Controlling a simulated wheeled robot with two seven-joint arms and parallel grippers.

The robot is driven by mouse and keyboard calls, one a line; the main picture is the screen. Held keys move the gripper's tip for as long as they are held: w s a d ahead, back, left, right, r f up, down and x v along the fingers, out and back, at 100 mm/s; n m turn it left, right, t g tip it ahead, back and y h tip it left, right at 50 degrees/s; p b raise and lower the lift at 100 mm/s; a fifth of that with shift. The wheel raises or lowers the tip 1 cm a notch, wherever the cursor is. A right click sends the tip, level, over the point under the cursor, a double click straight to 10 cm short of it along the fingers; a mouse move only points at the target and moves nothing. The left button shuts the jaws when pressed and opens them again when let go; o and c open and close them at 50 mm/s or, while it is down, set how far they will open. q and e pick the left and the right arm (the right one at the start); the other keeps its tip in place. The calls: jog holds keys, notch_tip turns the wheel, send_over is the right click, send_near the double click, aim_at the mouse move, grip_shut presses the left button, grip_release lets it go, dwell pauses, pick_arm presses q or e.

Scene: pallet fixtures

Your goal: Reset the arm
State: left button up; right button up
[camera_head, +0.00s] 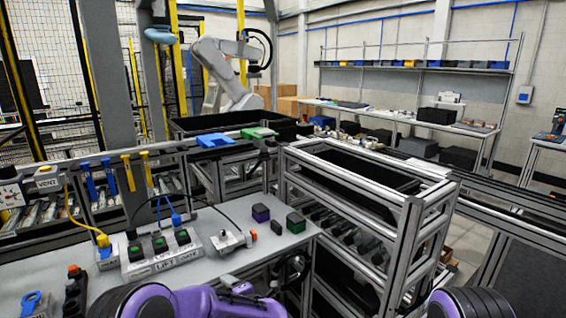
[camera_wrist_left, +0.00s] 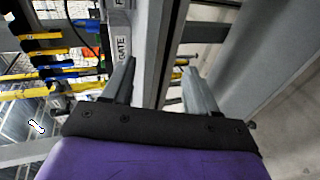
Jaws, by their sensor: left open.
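My left gripper (camera_wrist_left: 159,68) is open in the left wrist view, its two grey fingers apart with nothing between them. A grey part with a "GATE" label (camera_wrist_left: 122,48) shows beyond the left finger. In the head view my purple left arm (camera_head: 205,302) reaches in along the bottom edge, in front of the grey work table (camera_head: 190,218). Part of my right arm (camera_head: 470,304) shows at the bottom right; its gripper is out of the frame.
A metal rack (camera_head: 405,215) stands to the right.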

pick_arm(q)
jog(key=s+a+f+m+g+h+b, duration=0.1)
jog(key=s+a+f+m+h, duration=0.15)
jog(key=s+f+m, duration=0.55)
jog(key=s+a+f+m+h, duration=0.25)
jog(key=s+f+m, duration=0.35)
jog(key=s+f, duration=0.35)
jog(key=s+a+f+m+g+b, duration=0.1)
jog(key=s+a+g, duration=0.1)
jog(key=s, duration=0.7)
jog(key=s+a+f+m+g, duration=0.1)
jog(key=s+a, duration=0.3)
jog(key=s, duration=0.5)
jog(key=s+a+f+m+g+h+b, duration=0.1)
jog(key=s+a+m+g, duration=0.1)
jog(key=s, duration=0.7)
jog(key=shift+s+a+f+g+b, duration=0.3)
jog(key=shift+s+a+f+g, duration=0.1)
jog(key=shift+a+g, duration=0.5)
